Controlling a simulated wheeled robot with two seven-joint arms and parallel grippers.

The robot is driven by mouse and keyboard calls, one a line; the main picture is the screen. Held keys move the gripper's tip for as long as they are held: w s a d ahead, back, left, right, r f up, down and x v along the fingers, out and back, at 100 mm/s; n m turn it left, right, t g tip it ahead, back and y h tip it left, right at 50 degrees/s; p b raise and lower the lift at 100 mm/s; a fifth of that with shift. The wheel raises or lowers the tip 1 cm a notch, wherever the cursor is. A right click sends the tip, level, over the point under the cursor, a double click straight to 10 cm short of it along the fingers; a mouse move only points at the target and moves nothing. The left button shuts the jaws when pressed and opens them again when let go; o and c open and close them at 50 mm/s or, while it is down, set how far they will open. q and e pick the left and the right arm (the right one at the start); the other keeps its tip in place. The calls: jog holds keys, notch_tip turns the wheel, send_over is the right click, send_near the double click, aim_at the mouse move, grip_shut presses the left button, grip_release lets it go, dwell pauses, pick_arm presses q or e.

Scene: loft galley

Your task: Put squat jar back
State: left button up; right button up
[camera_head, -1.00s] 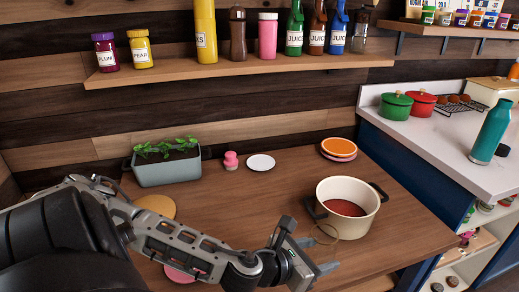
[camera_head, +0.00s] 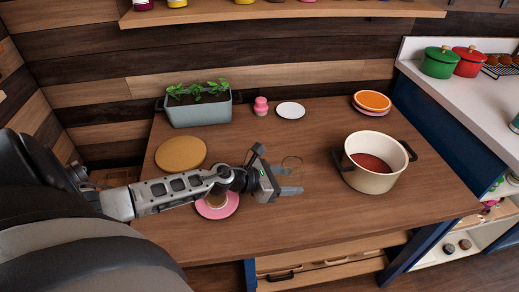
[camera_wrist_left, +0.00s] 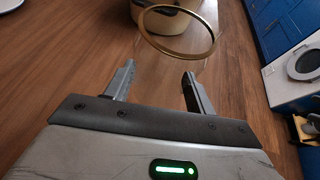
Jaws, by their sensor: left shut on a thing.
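The squat jar (camera_head: 292,157) shows as a thin gold ring with a clear, nearly invisible body. My left gripper (camera_head: 286,180) is shut on it, with the fingers apart at the jar's width, over the middle of the wooden table. In the left wrist view, the jar's gold rim (camera_wrist_left: 182,54) stands just beyond the fingertips of my left gripper (camera_wrist_left: 158,78). Its see-through sides are hard to make out, and I cannot tell whether its base touches the table. My right gripper is not in view.
A cream pot (camera_head: 370,178) with red contents stands right of the jar. A pink saucer with a cup (camera_head: 219,211) lies partly under my left arm. A planter (camera_head: 198,114), pink jar (camera_head: 261,106), white plate (camera_head: 291,109) and orange plate (camera_head: 372,101) line the back. The table front is clear.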

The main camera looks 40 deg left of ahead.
aim_at(282, 183)
pick_arm(q)
jog(key=shift+w+a+f+b, duration=0.1)
jog(key=shift+a+f+b, duration=0.3)
jog(key=shift+f, duration=0.45)
jog(key=shift+a+f+b, duration=0.25)
jog(key=shift+a+b, duration=0.05)
jog(key=shift+a, duration=0.1)
jog(key=shift+a+f+b, duration=0.15)
jog(key=shift+f+b, duration=0.15)
jog(key=shift+b, duration=0.05)
jog(key=f+b, duration=0.3)
jog(key=shift+a+f, duration=0.25)
jog(key=shift+a, duration=0.05)
jog(key=shift+r, duration=0.15)
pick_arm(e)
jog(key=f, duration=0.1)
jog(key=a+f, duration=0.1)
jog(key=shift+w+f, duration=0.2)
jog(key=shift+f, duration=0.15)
